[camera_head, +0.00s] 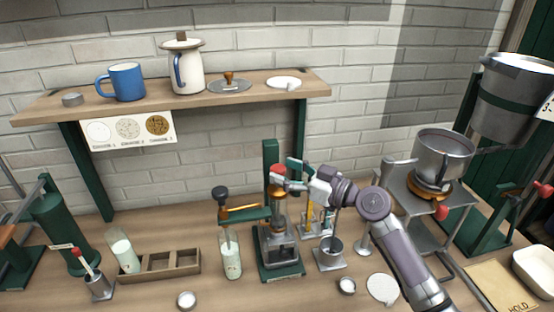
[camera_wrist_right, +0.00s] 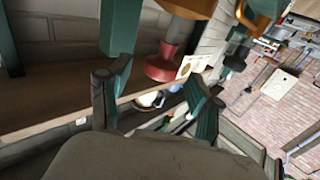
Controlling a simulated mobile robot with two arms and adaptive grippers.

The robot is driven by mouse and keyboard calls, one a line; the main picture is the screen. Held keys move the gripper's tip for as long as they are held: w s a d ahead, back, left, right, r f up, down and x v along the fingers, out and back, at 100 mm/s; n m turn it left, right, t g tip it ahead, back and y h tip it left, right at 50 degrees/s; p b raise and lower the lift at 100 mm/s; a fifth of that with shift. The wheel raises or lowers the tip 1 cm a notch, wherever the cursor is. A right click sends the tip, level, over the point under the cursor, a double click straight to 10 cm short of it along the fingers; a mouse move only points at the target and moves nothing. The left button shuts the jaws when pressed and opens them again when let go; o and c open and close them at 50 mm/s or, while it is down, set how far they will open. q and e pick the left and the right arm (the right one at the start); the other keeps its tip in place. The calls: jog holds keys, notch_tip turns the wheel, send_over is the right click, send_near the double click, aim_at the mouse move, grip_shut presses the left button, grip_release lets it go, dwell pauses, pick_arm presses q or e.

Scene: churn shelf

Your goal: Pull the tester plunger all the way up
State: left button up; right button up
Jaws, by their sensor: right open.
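The tester (camera_head: 279,243) stands mid-counter on a green base with a green post behind. Its plunger has a red knob (camera_head: 277,170) at the top, above a brass collar and dark body. My right gripper (camera_head: 283,179) reaches in from the right at knob height. In the wrist view, the red knob (camera_wrist_right: 163,66) on its grey shaft shows between the two spread fingers of the right gripper (camera_wrist_right: 158,85), toward their tips. The fingers look apart from it, though exact contact is hard to tell. My left gripper is not in view.
Left of the tester are a black-knobbed lever (camera_head: 221,192), a glass tube (camera_head: 230,257) and a wooden rack (camera_head: 160,263). A metal cup (camera_head: 331,248) stands close on the right. A shelf (camera_head: 215,97) with a mug and jug is above. Front counter has some clear room.

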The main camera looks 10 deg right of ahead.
jog(key=shift+x, duration=1)
jog(key=shift+w+a+p, duration=0.2)
jog(key=shift+p, duration=0.1)
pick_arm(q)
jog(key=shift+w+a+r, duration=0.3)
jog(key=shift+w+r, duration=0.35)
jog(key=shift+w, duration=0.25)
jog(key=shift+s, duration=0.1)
pick_arm(e)
jog(key=shift+c, duration=1.7)
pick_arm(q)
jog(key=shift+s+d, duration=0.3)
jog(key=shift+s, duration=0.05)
pick_arm(e)
grip_shut()
jog(key=shift+r, duration=0.1)
